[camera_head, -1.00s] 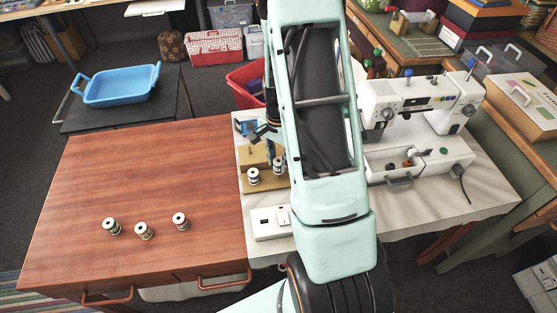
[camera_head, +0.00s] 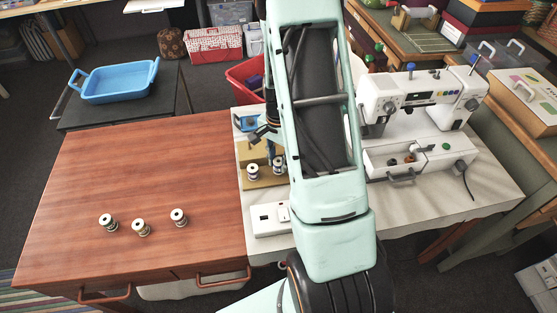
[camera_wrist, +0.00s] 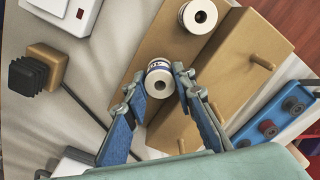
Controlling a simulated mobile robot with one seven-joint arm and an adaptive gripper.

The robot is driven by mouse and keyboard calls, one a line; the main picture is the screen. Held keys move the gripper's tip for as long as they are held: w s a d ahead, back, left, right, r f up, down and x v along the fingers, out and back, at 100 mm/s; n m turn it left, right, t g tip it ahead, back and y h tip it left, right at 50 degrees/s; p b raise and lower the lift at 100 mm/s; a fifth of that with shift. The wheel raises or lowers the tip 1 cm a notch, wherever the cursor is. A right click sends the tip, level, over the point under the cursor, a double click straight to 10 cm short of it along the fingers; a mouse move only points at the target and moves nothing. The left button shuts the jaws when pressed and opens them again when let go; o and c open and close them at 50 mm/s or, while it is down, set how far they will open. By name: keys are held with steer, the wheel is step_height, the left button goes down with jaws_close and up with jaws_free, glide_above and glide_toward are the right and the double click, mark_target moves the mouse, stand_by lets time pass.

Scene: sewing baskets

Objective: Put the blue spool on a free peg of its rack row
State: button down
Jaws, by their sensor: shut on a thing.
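The tan stepped rack (camera_head: 268,184) stands on the pale sewing table; it also shows in the wrist view (camera_wrist: 158,38). My gripper (camera_wrist: 160,88) is over its lower step, shut on a white-flanged spool with a blue band, the blue spool (camera_wrist: 158,78). That spool also shows in the head view (camera_head: 279,166). Another white-flanged spool (camera_wrist: 198,16) stands beside it on the same step, apart from it. Bare wooden pegs (camera_wrist: 263,62) stick out of the upper step. I cannot tell whether the blue spool is around a peg or just above one.
A blue tray with small bobbins (camera_wrist: 290,112) lies beyond the rack. A white switch box (camera_head: 268,220) is in front of it. The sewing machine (camera_head: 420,95) stands to the right. Three spools (camera_head: 141,228) stand on the wooden table, otherwise clear.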

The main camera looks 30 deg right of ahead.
steer(key=shift+f+b, duration=0.5)
steer(key=shift+f, duration=0.25)
steer(key=c, duration=1.5)
jaws_free()
steer(key=shift+c, duration=0.2)
steer(key=shift+r, duration=0.15)
step_height(320, 180, up, 12)
steer(key=shift+d, duration=0.1)
